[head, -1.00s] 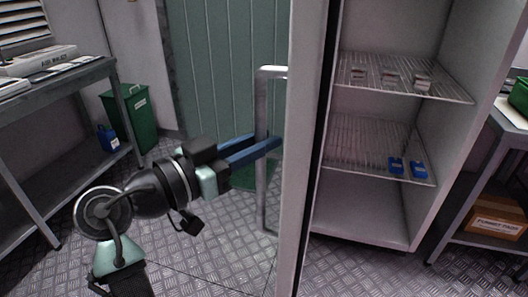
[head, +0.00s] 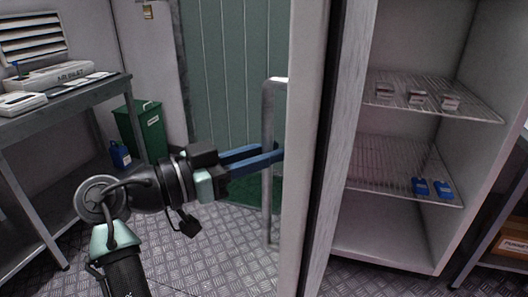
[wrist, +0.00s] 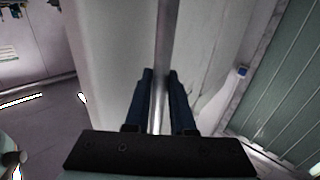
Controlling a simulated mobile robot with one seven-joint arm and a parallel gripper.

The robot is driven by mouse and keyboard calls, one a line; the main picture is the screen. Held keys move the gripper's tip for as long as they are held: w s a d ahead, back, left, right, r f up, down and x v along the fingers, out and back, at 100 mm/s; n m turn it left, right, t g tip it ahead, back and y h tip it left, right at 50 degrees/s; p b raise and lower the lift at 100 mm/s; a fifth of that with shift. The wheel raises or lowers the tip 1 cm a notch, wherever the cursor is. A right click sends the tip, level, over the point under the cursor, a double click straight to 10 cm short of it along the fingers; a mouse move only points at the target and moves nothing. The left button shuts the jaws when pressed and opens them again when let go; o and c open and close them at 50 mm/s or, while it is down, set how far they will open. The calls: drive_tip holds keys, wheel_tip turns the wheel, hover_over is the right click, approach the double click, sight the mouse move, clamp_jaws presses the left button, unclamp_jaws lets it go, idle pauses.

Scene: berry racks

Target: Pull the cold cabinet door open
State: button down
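The cold cabinet (head: 395,235) stands at the right with its inside and wire shelves in plain view. Its pale door (head: 306,150) stands open, seen nearly edge-on in the middle of the head view. A grey vertical bar handle (head: 267,115) is on the door's left side; the handle also shows in the wrist view (wrist: 164,40). My gripper (head: 268,157) has its two blue fingers on either side of the handle bar. In the wrist view the fingers (wrist: 160,100) close in on the bar, which runs between them.
A metal bench (head: 60,98) stands at the left, with a green bin (head: 147,128) and a blue container (head: 120,155) near it. The upper shelf (head: 470,108) holds small pale items; the lower shelf (head: 385,182) holds two blue ones. Floor is clear left of the door.

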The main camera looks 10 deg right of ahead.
drive_tip(key=c, duration=0.8)
unclamp_jaws()
drive_tip(key=shift+w+d, duration=0.15)
drive_tip(key=shift+d, duration=0.15)
drive_tip(key=shift+o, duration=0.2)
drive_tip(key=shift+a, duration=0.1)
drive_tip(key=shift+a, duration=0.15)
drive_tip(key=p+v, duration=0.1)
drive_tip(key=v, duration=1.1)
drive_tip(key=shift+a+p, duration=0.3)
drive_tip(key=shift+p, duration=0.1)
